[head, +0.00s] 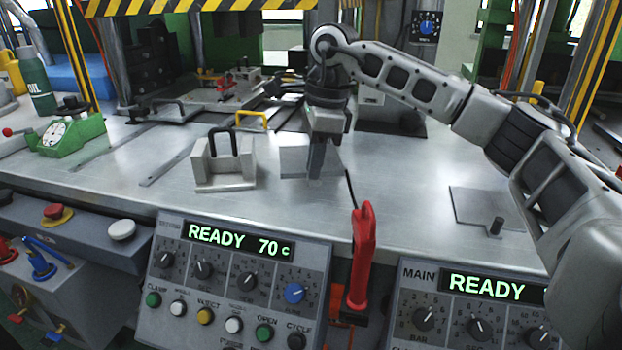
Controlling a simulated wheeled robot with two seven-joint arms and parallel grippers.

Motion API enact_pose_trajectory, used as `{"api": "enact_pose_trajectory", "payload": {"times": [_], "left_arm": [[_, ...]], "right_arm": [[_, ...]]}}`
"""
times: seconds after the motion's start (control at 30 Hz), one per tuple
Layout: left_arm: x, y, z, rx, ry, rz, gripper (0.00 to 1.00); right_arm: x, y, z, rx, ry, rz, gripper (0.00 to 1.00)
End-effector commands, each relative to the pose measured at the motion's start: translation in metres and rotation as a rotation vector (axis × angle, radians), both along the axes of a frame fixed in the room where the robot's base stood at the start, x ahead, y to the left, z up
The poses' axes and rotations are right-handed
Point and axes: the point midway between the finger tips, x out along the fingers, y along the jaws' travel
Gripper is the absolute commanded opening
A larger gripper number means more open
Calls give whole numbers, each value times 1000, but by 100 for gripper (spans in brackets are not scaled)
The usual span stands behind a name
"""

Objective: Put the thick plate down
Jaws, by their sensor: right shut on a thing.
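My right gripper (318,160) reaches in from the right and points down over the middle of the metal bench. It is shut on a flat grey plate (295,162), which I take to be the thick plate. The plate is at the fingertips, low over the bench top; I cannot tell whether it touches the bench. The fingers cover part of it. My left gripper is not in view.
Left of the plate stands a grey block (222,174) with a black handle. A flat plate with a knob (480,206) lies at the right. A red-handled tool (362,245) stands at the front edge between control panels. A green dial gauge (70,135) sits far left.

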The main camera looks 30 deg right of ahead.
Motion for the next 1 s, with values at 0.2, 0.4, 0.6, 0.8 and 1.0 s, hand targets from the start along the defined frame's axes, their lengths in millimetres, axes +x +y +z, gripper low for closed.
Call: {"api": "enact_pose_trajectory", "payload": {"times": [0.2,0.4,0.6,0.8,1.0], "left_arm": [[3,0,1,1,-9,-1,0],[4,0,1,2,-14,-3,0],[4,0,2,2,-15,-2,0],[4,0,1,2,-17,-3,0],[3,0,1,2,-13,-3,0]], "right_arm": [[10,2,-15,-2,-1,1,0],[9,2,-40,-1,-4,-1,0],[9,2,-39,-1,-5,0,0],[8,2,-44,0,-1,0,28],[8,2,-43,-1,0,0,36]]}}
